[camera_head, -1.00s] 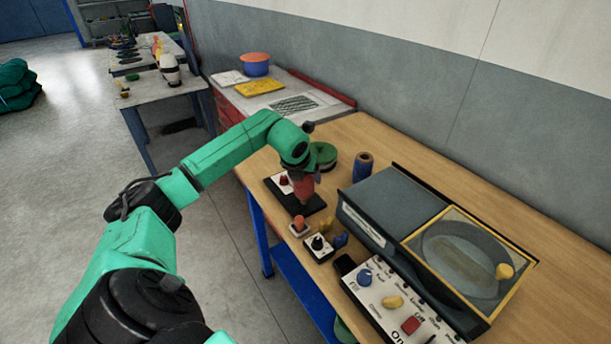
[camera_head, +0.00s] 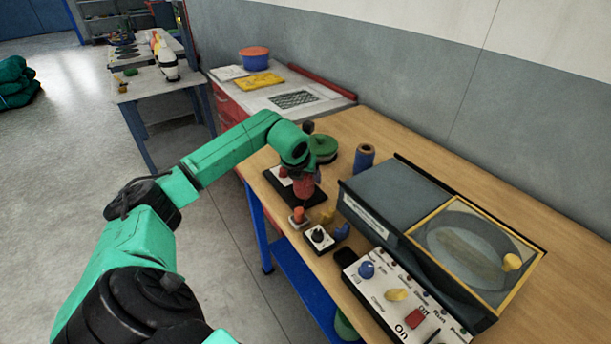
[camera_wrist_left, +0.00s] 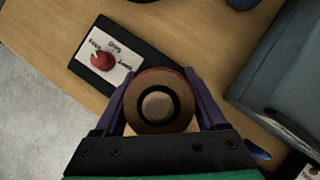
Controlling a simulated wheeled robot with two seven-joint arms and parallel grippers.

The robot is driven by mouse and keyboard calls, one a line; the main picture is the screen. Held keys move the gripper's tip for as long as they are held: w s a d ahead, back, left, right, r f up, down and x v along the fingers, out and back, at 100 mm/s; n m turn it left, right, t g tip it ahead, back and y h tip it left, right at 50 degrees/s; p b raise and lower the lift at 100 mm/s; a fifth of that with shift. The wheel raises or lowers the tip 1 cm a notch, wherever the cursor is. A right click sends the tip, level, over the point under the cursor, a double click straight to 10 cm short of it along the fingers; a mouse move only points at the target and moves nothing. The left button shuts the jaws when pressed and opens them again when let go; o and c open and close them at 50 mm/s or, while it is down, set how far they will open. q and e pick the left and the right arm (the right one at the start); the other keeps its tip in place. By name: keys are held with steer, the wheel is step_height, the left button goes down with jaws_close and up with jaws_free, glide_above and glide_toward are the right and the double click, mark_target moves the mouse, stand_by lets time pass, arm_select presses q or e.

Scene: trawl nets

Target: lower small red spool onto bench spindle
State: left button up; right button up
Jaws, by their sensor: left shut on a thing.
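The small red spool (camera_head: 304,187) is upright in my left gripper (camera_head: 303,176), over the black base (camera_head: 319,199) on the bench. In the left wrist view my left gripper (camera_wrist_left: 159,110) has its purple fingers shut on both sides of the spool (camera_wrist_left: 142,120). I look down on its brown top, with a dark ring and a pale round centre. I cannot tell whether that centre is the spindle or the bore. The spindle is not clearly visible, and the gap under the spool is unclear. My right gripper is not in view.
A red knob on a white label (camera_wrist_left: 103,60) sits beside the spool. A green spool (camera_head: 323,148) and blue spool (camera_head: 364,158) stand behind. The grey machine (camera_head: 385,205) is close on the right. Small knobs and switches (camera_head: 319,237) line the front edge.

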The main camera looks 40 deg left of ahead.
arm_select(q)
steer(key=o, duration=1.4)
steer(key=b+v, duration=0.2)
steer(key=v, duration=1.2)
steer(key=shift+s+r, duration=0.15)
steer(key=shift+r, duration=0.15)
